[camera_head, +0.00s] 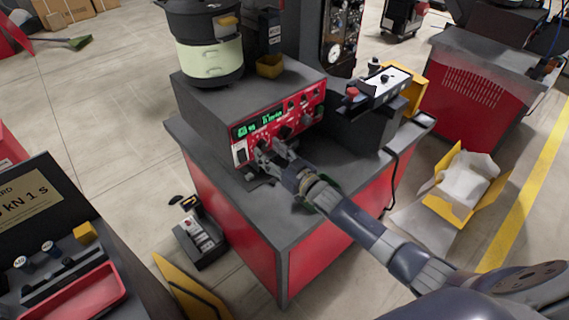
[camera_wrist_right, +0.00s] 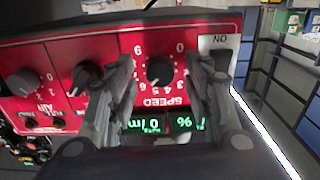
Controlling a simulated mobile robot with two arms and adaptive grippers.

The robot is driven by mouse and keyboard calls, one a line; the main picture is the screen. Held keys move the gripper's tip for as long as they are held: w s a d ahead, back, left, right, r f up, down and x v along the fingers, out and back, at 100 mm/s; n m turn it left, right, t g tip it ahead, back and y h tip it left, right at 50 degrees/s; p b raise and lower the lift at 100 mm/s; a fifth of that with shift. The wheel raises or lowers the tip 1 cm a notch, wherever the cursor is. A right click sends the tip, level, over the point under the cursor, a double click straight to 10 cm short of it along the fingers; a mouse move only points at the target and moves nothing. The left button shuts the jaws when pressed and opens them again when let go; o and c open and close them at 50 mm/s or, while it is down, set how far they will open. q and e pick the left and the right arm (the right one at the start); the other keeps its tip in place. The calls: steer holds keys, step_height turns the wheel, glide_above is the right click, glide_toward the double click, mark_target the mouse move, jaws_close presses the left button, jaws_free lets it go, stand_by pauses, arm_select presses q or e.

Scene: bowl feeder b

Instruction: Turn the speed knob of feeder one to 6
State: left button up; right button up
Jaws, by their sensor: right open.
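The feeder's red control panel (camera_head: 276,118) has a lit green display and several dark knobs. In the right wrist view the panel appears upside down, with the black speed knob (camera_wrist_right: 159,70) above its SPEED label and a number scale around it. The knob's pointer setting is too small to read surely. My right gripper (camera_head: 271,148) is at the lower left of the panel. In the right wrist view its open fingers (camera_wrist_right: 168,78) stand on either side of the speed knob, with a gap to it on both sides. My left gripper is not in view.
Other knobs (camera_wrist_right: 88,77) sit close beside one finger, and an ON switch (camera_wrist_right: 220,42) is near the other. The bowl (camera_head: 208,50) stands on top of the feeder. A control box with a red button (camera_head: 352,91) is to the right. The grey tabletop (camera_head: 262,205) in front is clear.

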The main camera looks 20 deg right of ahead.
steer(key=v, duration=1.1)
steer(key=shift+a, duration=0.1)
